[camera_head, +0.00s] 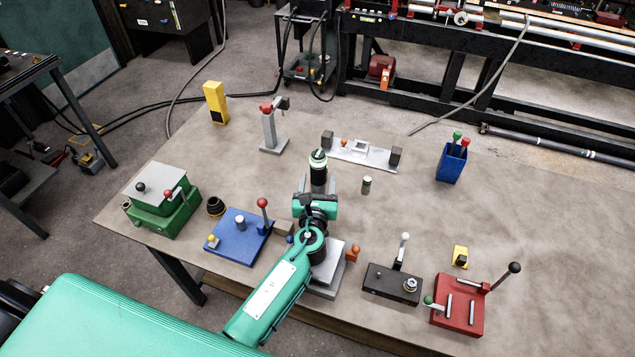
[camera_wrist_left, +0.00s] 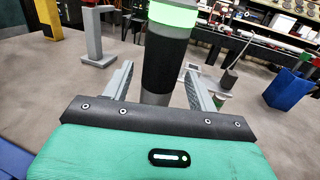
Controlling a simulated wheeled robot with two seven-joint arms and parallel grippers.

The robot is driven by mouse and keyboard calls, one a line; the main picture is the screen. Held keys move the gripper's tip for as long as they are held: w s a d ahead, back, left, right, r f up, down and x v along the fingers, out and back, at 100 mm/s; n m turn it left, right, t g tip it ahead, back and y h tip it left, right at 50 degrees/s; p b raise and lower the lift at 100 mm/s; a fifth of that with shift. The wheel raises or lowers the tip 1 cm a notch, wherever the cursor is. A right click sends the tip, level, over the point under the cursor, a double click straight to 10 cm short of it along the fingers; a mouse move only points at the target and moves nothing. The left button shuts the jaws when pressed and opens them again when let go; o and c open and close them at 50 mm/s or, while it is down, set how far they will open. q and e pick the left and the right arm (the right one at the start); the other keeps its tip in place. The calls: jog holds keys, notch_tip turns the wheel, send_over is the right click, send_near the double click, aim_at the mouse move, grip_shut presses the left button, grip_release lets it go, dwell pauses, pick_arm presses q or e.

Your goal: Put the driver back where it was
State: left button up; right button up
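Two drivers stand in the blue holder (camera_head: 451,164) at the right: one with a green handle (camera_head: 457,136) and one with a red handle (camera_head: 465,143). I cannot tell which one the task means. My left gripper (camera_head: 317,188) is open over the middle of the table, facing a dark upright cylinder with a pale green band (camera_head: 318,168). In the left wrist view this cylinder (camera_wrist_left: 165,62) stands between or just beyond the two fingers, with gaps on both sides. The blue holder also shows there (camera_wrist_left: 289,88). My right gripper is out of view.
A small canister (camera_head: 366,185) stands right of the cylinder. A grey plate fixture (camera_head: 370,155) lies behind it, with a grey post (camera_head: 269,130) to the left. Blue (camera_head: 237,238), black (camera_head: 392,285) and red (camera_head: 458,305) fixtures line the near side. The right of the table is clear.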

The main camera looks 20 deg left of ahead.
pick_arm(q)
jog(key=shift+r, duration=0.2)
jog(key=shift+s+d+f, duration=0.1)
jog(key=shift+s+f, duration=0.05)
jog(key=shift+s, duration=0.15)
jog(key=b+v, duration=0.2)
jog(key=v, duration=0.8)
jog(key=shift+s, duration=0.15)
jog(key=shift+s+d, duration=0.15)
jog(key=shift+s, duration=0.35)
